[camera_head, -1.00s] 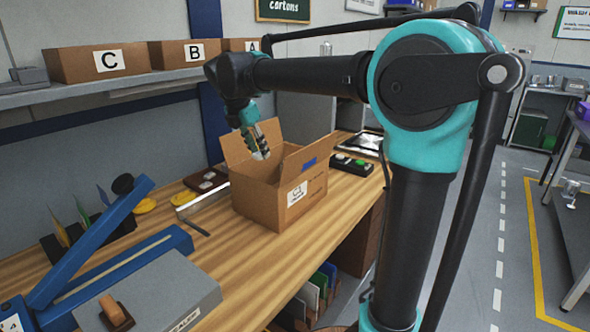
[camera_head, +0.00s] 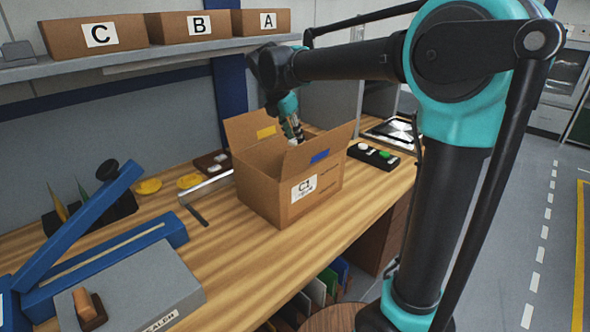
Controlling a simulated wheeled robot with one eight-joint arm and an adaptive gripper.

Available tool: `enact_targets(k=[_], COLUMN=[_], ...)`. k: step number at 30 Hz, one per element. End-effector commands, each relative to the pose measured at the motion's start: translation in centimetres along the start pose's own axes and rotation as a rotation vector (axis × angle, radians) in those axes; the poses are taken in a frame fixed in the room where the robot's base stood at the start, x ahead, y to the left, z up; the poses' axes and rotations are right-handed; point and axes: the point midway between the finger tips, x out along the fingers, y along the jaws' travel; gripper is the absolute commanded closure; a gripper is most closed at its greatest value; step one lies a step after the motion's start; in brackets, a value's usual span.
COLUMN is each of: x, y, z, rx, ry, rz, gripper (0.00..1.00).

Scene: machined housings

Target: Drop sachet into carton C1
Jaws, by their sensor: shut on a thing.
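Carton C1 (camera_head: 270,190) is a brown cardboard box standing open on the wooden bench, with its flaps up and a C1 label on the front. My gripper (camera_head: 292,130) points down at the carton's open top, toward the back. Its fingers are shut on a small pale thing, the sachet (camera_head: 296,142), of which only a little shows. The front right flap and wall hide the lower part, so I cannot tell how deep it hangs. The carton's inside floor is hidden.
A blue-armed sealer (camera_head: 110,265) stands at the front left of the wooden bench (camera_head: 225,255). A black button box (camera_head: 373,156) lies right of the carton. Cartons C (camera_head: 65,38), B (camera_head: 170,28) and A (camera_head: 245,23) sit on the shelf above.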

Motion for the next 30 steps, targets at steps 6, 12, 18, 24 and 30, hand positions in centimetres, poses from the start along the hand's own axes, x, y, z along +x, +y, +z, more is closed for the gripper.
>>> enact_targets(k=[6,12,18,24,30], x=[1.5,1.8,1.8,1.8,1.8], y=[0.0,0.0,0.0,0.0,0.0], z=[-0.6,-0.8,-0.8,-0.8,-0.8], rx=[0.0,0.0,0.0,0.0,0.0], ry=[0.0,0.0,0.0,0.0,0.0], rz=[0.0,0.0,0.0,0.0,0.0], gripper=[0.9,0.9,0.65,0.46,0.46])
